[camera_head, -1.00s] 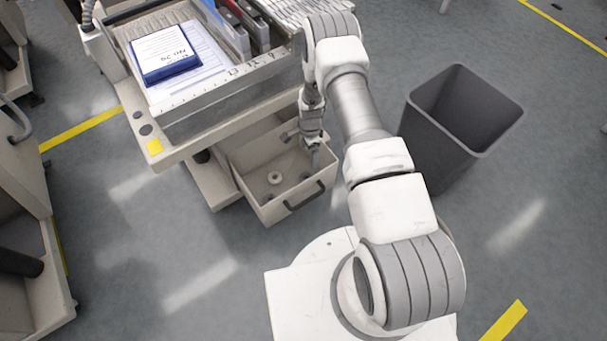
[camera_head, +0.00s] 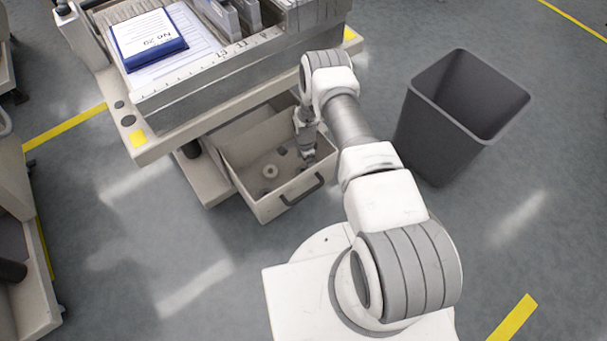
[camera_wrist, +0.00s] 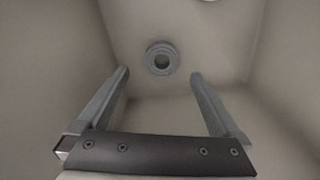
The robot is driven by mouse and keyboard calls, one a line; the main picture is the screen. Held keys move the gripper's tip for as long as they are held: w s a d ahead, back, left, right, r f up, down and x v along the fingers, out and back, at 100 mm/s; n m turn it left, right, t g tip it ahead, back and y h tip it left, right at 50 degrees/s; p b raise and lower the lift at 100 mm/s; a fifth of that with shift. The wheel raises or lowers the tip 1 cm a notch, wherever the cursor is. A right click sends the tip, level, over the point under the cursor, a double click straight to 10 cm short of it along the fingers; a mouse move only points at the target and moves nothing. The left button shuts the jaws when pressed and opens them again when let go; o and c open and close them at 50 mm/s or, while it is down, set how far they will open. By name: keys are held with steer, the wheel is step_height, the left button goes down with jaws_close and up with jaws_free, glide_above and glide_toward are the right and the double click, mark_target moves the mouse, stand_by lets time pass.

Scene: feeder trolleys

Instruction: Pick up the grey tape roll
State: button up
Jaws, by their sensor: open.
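The grey tape roll (camera_wrist: 161,58) lies flat on the bottom of an open drawer, with its hole facing up, in the wrist view. It is beyond my fingertips and roughly centred between them. My gripper (camera_wrist: 160,76) is open and empty, pointing down into the drawer. In the head view my gripper (camera_head: 308,158) is in the right part of the drawer (camera_head: 287,196).
The drawer walls stand close around my gripper. Above and behind is the trolley top with a blue-edged box (camera_head: 148,42) and files. A dark bin (camera_head: 462,115) stands on the floor at the right. A pale object (camera_wrist: 207,1) is cut off at the wrist view's top edge.

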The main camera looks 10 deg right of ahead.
mark_target(304, 169)
steer(key=shift+w+a+f+b, duration=0.15)
steer(key=shift+f+b, duration=1.3)
steer(key=shift+f, duration=1.3)
steer(key=shift+r, duration=0.1)
steer(key=c, duration=1.3)
